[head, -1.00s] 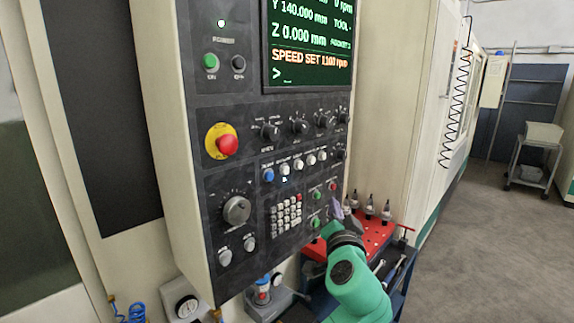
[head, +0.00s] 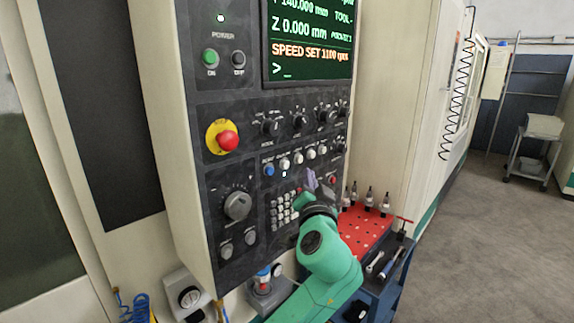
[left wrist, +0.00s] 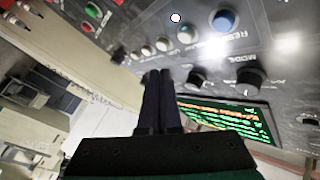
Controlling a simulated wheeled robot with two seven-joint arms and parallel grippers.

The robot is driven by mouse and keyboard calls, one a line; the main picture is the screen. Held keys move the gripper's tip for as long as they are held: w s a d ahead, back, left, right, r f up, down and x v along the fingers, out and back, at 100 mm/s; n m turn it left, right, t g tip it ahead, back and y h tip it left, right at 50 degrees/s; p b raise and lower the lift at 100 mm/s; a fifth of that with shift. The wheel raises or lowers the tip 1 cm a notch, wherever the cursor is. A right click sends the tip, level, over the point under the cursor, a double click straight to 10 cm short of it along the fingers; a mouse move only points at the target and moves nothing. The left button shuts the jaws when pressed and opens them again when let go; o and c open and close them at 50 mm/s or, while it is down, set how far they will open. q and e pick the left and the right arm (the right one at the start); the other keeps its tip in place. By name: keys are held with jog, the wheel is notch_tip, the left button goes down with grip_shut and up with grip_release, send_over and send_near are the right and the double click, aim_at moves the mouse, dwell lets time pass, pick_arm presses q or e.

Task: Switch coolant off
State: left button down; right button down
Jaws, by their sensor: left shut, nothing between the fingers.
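The control panel (head: 240,185) carries a row of push buttons: a blue button (head: 269,170) at the left, then several white buttons (head: 298,159). The labels are too small to read in the head view, so I cannot tell which control is for coolant. A small lit lamp (head: 284,174) shows below the second button, and also in the left wrist view (left wrist: 175,18). My left gripper (head: 311,180) is shut and empty in front of the panel, below the white buttons. In the left wrist view its fingertips (left wrist: 158,74) are together near the button row; contact is unclear. My right gripper is not in view.
A red emergency stop (head: 228,141), rotary knobs (head: 270,127) and a keypad (head: 283,210) crowd the panel. A screen (head: 308,40) is above. A red tool tray (head: 365,228) with several tool holders stands right of my arm. Open floor lies at the right.

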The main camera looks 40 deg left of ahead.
aim_at(286, 165)
pick_arm(q)
jog(key=a, duration=0.4)
dwell(0.9)
dwell(1.0)
jog(key=shift+a+b, duration=0.3)
jog(key=shift+a, duration=0.2)
jog(key=shift+s+a, duration=0.1)
jog(key=shift+a, duration=0.25)
dwell(0.5)
jog(key=shift+d, duration=0.8)
jog(key=shift+d, duration=0.1)
